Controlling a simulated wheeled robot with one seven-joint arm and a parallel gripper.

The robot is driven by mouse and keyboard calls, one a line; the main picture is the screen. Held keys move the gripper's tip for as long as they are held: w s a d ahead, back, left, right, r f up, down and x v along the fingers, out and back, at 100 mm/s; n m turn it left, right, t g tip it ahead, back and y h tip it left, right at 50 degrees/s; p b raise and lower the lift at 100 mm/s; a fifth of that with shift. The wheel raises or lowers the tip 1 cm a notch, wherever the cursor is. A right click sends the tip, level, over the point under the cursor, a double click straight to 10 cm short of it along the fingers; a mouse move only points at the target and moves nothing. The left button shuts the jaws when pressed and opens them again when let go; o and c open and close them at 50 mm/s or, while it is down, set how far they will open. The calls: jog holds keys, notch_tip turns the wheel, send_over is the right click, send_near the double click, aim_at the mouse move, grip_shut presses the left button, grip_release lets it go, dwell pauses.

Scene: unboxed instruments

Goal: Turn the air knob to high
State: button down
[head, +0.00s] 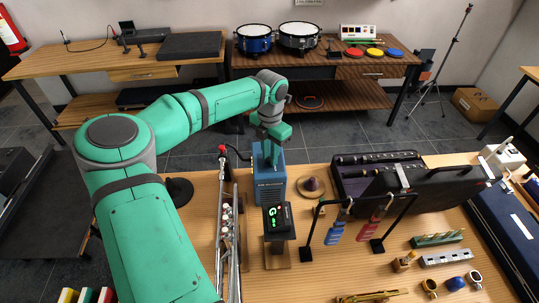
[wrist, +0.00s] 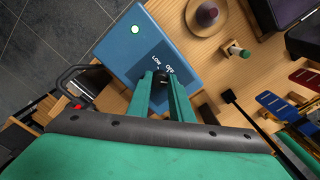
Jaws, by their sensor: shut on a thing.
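The air knob (wrist: 163,76) is a small black knob on the face of a blue box (wrist: 180,40), seen in the wrist view. White labels LOW and OFF show just beyond it; no HIGH label shows, and I cannot tell which setting the knob points at. My gripper (wrist: 161,82) has its two green fingers on either side of the knob and is shut on it. In the head view the blue box (head: 271,187) stands upright on the table, with my gripper (head: 270,150) at its top; the knob is hidden there.
A lit white-green lamp (wrist: 134,29) is on the box. An open black case (head: 375,180) lies further right.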

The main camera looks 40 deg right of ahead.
aim_at(269, 159)
jog(key=shift+m, duration=1.1)
jog(key=shift+w, duration=0.1)
jog(key=c, duration=1.6)
grip_release()
notch_tip(269, 159, up, 11)
jog(key=shift+f, duration=0.1)
jog(key=shift+a, duration=0.15)
